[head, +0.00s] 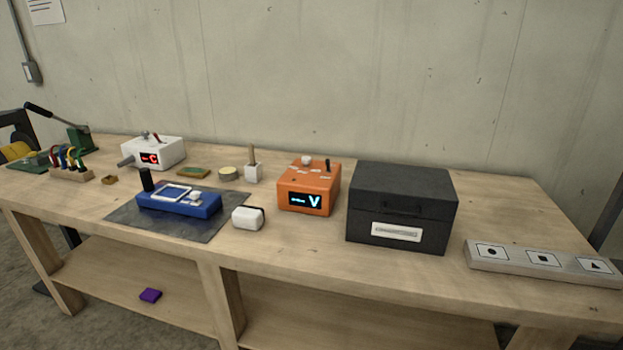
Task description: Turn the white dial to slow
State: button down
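A white knob (307,160) sits on top of an orange box (318,181) with a black lever beside it and a lit blue "V" display on the front. Another small white knob (195,196) sits on a blue device (172,206) with a black upright handle and a white-framed panel. I cannot tell which of these is the white dial. Small pale labels lie around the knob on the orange box, too small to read. No "slow" mark is legible. My gripper is not in view.
The wooden workbench (290,237) also holds a black lidded box (402,195) right of the orange box, a white block (248,218), a white device with red display (166,148), and a grey strip with symbols (537,260). A purple object (150,295) lies on the lower shelf.

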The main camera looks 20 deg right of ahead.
aim_at(306, 161)
jog(key=i+l+u, duration=0.6)
jog(key=i+l, duration=0.2)
